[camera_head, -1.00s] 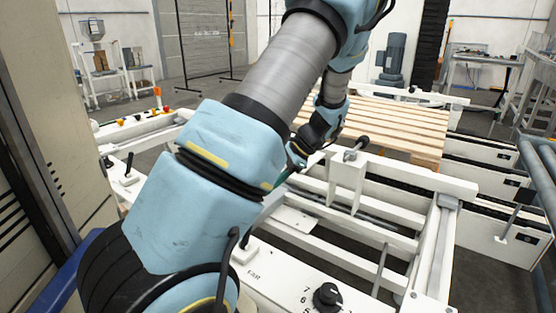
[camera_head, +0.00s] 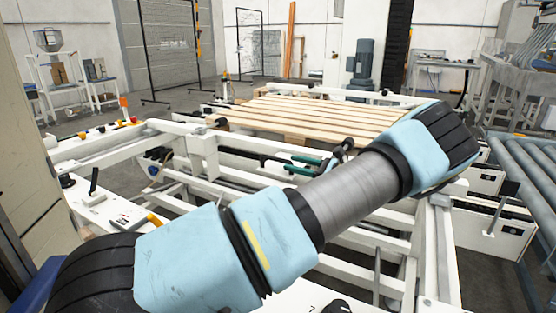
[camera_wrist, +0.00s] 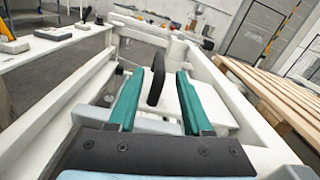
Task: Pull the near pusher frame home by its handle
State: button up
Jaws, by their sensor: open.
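In the wrist view, a black upright handle (camera_wrist: 155,80) stands on the white frame (camera_wrist: 215,108) ahead of my gripper (camera_wrist: 157,82). The two green fingers are apart, with the handle in line between their tips. I see no finger touching it. In the head view, my gripper (camera_head: 288,164) is low over the white framework, fingers toward the left, partly hidden by my own arm. A white upright bracket (camera_head: 203,150) with a dark piece on top (camera_head: 216,122) stands to its left. I cannot tell surely that this piece is the same handle.
A slatted wooden pallet (camera_head: 300,112) lies behind the framework and shows at right in the wrist view (camera_wrist: 270,95). A panel with buttons and levers (camera_head: 95,197) is at near left. A roller conveyor (camera_head: 520,175) runs at right. White rails surround my gripper.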

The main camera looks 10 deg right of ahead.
jog(key=x, duration=0.6)
jog(key=shift+p, duration=0.3)
jog(key=shift+c, duration=0.2)
grip_shut()
jog(key=shift+d, duration=0.1)
dwell(0.8)
